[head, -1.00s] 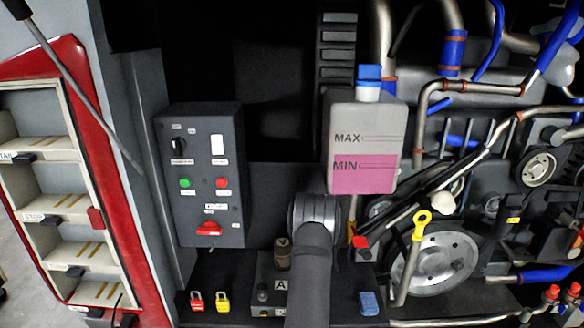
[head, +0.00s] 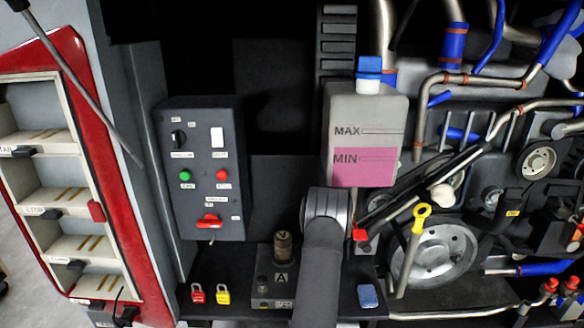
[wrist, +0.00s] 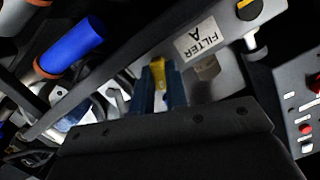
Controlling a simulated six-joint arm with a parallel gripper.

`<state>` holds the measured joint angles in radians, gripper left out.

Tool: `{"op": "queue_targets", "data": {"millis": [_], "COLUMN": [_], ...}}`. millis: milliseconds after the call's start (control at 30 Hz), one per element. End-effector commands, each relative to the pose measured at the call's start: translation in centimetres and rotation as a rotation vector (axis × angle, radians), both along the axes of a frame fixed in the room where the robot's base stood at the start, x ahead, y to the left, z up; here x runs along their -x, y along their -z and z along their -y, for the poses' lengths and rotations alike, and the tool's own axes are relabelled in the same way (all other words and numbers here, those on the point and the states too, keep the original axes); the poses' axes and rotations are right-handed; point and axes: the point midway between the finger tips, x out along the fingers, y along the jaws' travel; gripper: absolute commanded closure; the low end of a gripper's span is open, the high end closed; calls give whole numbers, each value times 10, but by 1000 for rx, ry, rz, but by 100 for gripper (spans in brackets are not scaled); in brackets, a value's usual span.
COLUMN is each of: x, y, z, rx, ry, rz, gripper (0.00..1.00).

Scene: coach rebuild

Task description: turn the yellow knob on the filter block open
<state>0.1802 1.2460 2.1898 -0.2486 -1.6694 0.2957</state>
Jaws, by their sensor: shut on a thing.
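The yellow knob (wrist: 158,70) shows in the wrist view between the two blue fingers of my gripper (wrist: 161,84). The fingers are closed on it, and their lower parts go behind the dark edge of the gripper body. The knob's turned angle cannot be told. The grey block with the FILTER A label (wrist: 203,39) lies just right of the knob. In the head view the filter block (head: 262,287) with the letter A stands low in the middle, left of my arm. My gripper and the knob are hidden there behind my arm.
A control box (head: 203,168) stands left of the block. Red (head: 197,294) and yellow (head: 223,294) padlocks lie below it. A MAX/MIN reservoir (head: 367,135) hangs above and right of my arm. A blue block (head: 368,296) sits at right, near the pulley (head: 437,255) and hoses.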

Motion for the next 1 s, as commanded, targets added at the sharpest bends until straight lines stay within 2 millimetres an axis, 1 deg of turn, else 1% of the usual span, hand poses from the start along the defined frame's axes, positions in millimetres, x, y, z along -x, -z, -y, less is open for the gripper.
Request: {"op": "queue_targets", "data": {"millis": [100,200,467,567,900,1000], "x": [0,0,0,0,1,0], "y": [1,1,1,1,2,2], "z": [1,1,0,1,2,2], "rx": [-112,-158,-166,-205,-600,-667], "ry": [2,1,0,1,3,1], "rz": [-2,-2,-2,-2,-2,-2], "gripper": [100,100,100,100,100,100]}}
